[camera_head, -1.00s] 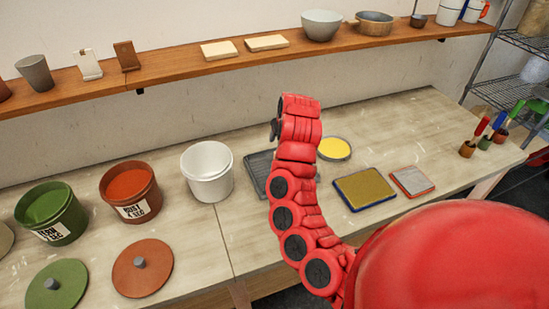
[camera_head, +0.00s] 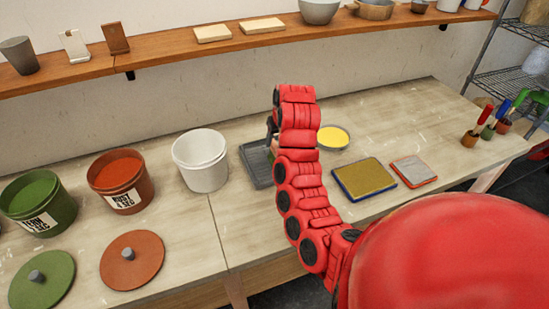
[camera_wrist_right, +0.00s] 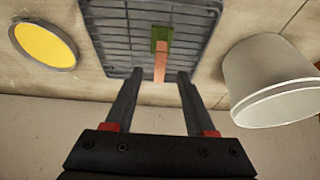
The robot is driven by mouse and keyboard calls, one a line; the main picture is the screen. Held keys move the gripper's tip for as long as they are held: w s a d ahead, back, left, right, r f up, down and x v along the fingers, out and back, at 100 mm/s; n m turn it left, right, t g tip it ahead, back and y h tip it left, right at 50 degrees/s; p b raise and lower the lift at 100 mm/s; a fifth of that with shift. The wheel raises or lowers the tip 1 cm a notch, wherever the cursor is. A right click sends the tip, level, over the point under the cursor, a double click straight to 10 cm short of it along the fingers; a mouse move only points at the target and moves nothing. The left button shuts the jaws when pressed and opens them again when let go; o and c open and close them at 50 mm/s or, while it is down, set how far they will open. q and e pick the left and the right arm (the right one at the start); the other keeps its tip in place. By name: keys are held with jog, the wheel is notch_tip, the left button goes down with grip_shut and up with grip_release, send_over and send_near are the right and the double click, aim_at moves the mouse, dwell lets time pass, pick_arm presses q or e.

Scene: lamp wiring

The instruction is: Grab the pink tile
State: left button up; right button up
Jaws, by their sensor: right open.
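The pink tile (camera_wrist_right: 160,64) looks like a narrow salmon-pink strip in the right wrist view. It is at the grey slatted rack (camera_wrist_right: 112,48), with a small green piece (camera_wrist_right: 161,36) at its far end. My right gripper (camera_wrist_right: 159,76) is open, its two dark fingers on either side of the tile's near end with gaps on both sides. I cannot tell the height between fingers and tile. In the head view the rack (camera_head: 250,165) is partly behind my red right arm, and the tile is hidden. My left gripper is out of view.
A white bucket (camera_head: 201,165) stands just left of the rack, also close in the right wrist view (camera_wrist_right: 268,75). A yellow dish (camera_head: 333,138) is right of the rack. Green (camera_head: 45,208) and rust (camera_head: 122,185) buckets stand further left. A shelf (camera_head: 165,60) runs above.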

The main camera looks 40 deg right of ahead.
aim_at(273, 149)
jog(key=x, duration=0.2)
jog(key=shift+w+f, duration=0.2)
jog(key=shift+f, duration=0.1)
jog(key=shift+w+d+f+p, duration=0.15)
jog(key=shift+f+p, duration=0.1)
jog(key=shift+p, duration=0.5)
jog(key=p+x, duration=0.2)
jog(key=x, duration=0.2)
jog(key=shift+w, duration=0.1)
jog(key=shift+w+f, duration=0.15)
jog(key=shift+f, duration=0.1)
grip_shut()
